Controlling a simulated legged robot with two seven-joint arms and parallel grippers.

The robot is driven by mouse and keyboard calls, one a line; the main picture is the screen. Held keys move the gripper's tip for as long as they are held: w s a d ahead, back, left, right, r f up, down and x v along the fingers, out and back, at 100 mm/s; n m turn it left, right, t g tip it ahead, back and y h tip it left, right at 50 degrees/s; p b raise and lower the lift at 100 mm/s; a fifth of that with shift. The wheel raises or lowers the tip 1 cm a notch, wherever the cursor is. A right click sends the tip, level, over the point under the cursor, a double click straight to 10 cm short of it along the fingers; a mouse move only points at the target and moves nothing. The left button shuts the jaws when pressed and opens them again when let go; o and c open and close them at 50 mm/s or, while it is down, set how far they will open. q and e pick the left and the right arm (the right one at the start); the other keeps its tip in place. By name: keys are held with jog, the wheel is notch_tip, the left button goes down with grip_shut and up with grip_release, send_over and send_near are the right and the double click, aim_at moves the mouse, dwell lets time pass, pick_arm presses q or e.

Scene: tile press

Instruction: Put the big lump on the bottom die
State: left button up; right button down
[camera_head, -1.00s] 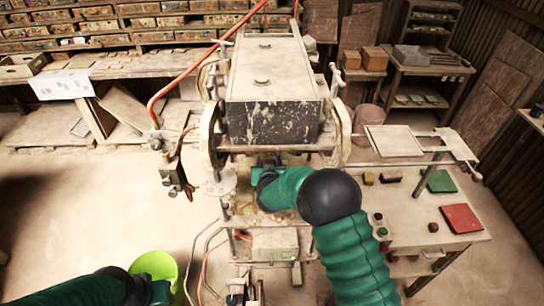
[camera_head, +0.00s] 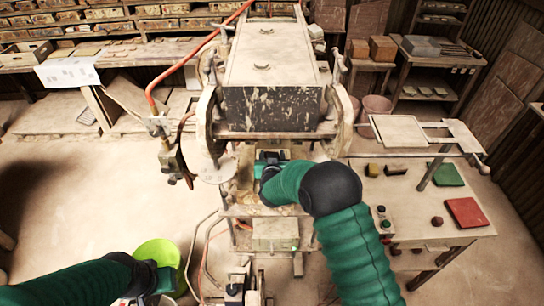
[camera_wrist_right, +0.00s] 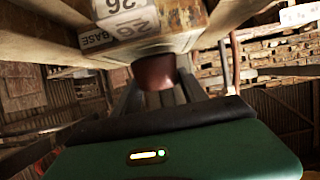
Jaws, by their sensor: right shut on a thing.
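My right gripper (camera_wrist_right: 157,82) is shut on a reddish-brown lump (camera_wrist_right: 154,70) in the right wrist view. In the head view the right arm reaches into the press, and its gripper (camera_head: 268,162) is under the heavy upper block; the lump is hidden there. In the wrist view a pale block marked BASE and 26 (camera_wrist_right: 148,44), likely the bottom die, is close to the lump. I cannot tell whether they touch. My left gripper (camera_head: 152,281) is low at the left, near a lime bucket; its fingers are unclear.
The press's upper block (camera_head: 272,108) hangs over the right gripper. A side table at right holds a green plate (camera_head: 446,175), a red plate (camera_head: 466,212), a small dark red lump (camera_head: 437,221) and control buttons. The lime bucket (camera_head: 158,252) stands on the floor at left.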

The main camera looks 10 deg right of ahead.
jog(key=shift+s+d+f, duration=0.15)
jog(key=shift+s+f, duration=0.15)
jog(key=shift+f, duration=0.5)
jog(key=shift+s+f+b, duration=0.1)
jog(key=shift+f+b, duration=0.1)
jog(key=shift+b, duration=0.2)
jog(key=shift+f, duration=0.15)
jog(key=c, duration=1)
grip_release()
jog(key=shift+c, duration=0.2)
jog(key=o, duration=0.5)
jog(key=shift+w+d+f, duration=0.1)
jog(key=shift+w, duration=0.2)
jog(key=shift+w+d, duration=0.15)
jog(key=shift+w, duration=0.05)
